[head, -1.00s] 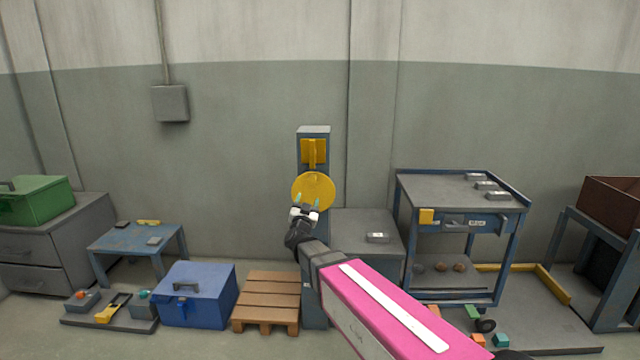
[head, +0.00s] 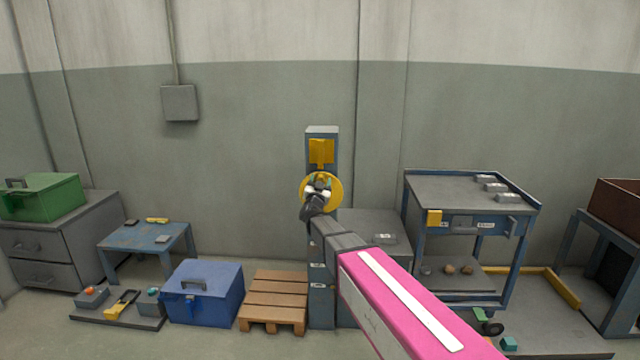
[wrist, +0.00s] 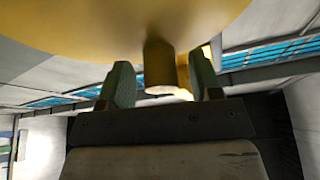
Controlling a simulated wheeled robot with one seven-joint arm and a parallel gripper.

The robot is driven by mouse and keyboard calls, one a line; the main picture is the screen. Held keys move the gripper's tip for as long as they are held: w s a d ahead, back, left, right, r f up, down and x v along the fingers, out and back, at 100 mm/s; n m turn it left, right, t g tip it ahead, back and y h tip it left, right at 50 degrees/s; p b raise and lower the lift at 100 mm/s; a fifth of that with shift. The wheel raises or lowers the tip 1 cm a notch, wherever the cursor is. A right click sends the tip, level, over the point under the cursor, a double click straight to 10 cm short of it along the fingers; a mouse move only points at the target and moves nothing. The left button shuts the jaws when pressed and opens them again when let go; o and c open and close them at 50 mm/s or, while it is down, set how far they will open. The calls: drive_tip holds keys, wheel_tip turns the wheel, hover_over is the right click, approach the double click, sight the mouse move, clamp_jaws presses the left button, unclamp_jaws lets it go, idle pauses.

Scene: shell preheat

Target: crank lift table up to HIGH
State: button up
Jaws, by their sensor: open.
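A yellow round crank wheel (head: 334,201) is on the front of a narrow blue-grey column (head: 322,132) against the back wall. In the wrist view the yellow wheel (wrist: 120,25) fills the top, and its short cylindrical knob (wrist: 159,65) points toward me. My gripper (head: 319,184) is at the wheel, covering part of it in the head view. In the wrist view my gripper's fingers (wrist: 160,82) are apart, one on each side of the knob, with visible gaps. A grey-topped surface (head: 365,222) with a metal block stands right of the column; whether it is the lift table is unclear.
A yellow bracket (head: 321,151) sits above the wheel. A wooden pallet (head: 275,301) and blue toolbox (head: 203,292) are on the floor at left. A blue cart (head: 470,190) with several metal blocks stands at right. Small labels show on the column's lower front.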

drive_tip(key=shift+c, duration=0.3)
clamp_jaws()
drive_tip(key=shift+d+m, duration=0.1)
drive_tip(key=shift+m, duration=0.2)
